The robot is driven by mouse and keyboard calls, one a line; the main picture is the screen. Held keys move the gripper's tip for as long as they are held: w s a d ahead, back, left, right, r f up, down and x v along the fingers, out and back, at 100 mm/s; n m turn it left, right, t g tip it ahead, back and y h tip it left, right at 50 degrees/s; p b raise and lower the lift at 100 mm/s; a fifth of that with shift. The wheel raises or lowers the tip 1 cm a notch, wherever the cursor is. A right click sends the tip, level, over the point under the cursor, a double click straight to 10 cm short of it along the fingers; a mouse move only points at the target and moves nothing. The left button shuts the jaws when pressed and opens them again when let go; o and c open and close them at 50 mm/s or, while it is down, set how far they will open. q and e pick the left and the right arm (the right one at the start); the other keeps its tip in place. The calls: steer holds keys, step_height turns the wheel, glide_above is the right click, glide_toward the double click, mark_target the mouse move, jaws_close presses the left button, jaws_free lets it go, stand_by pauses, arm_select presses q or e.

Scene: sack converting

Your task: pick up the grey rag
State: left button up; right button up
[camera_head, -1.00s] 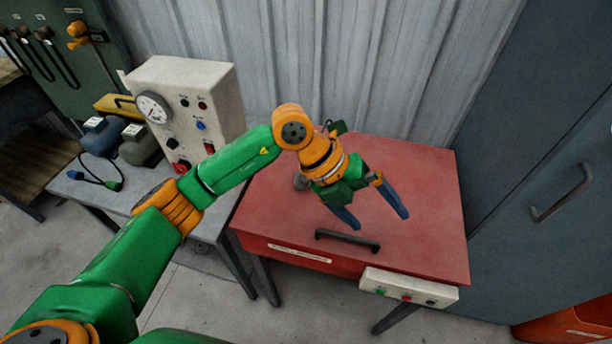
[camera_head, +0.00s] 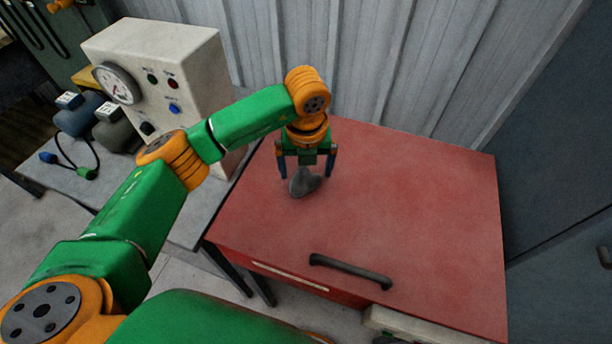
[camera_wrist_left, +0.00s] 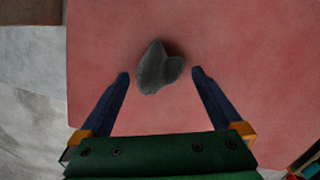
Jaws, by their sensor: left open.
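The grey rag (camera_head: 304,182) is a small crumpled lump on the red table top, towards its left side. My left gripper (camera_head: 305,176) is open and points down at it, one finger on either side in the head view. In the left wrist view the rag (camera_wrist_left: 158,68) lies just ahead of and between the two blue fingertips (camera_wrist_left: 160,75), with a gap on each side. I see no contact between the fingers and the rag. My right gripper is not in view.
The red table (camera_head: 420,220) has a dark handle (camera_head: 350,271) near its front edge and is otherwise clear. A white gauge box (camera_head: 165,85) stands on the grey bench at left. A corrugated wall (camera_head: 420,60) rises behind, and a dark cabinet (camera_head: 565,160) stands at right.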

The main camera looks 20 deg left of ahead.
mark_target(305, 176)
arm_select(q)
steer(key=f, duration=0.3)
steer(key=shift+w+a+f, duration=0.15)
steer(key=shift+w+f, duration=0.05)
steer(key=shift+c, duration=0.2)
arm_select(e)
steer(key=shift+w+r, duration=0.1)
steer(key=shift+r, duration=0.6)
arm_select(q)
steer(key=c, duration=1.2)
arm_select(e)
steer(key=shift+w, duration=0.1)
arm_select(q)
steer(key=shift+o, duration=0.2)
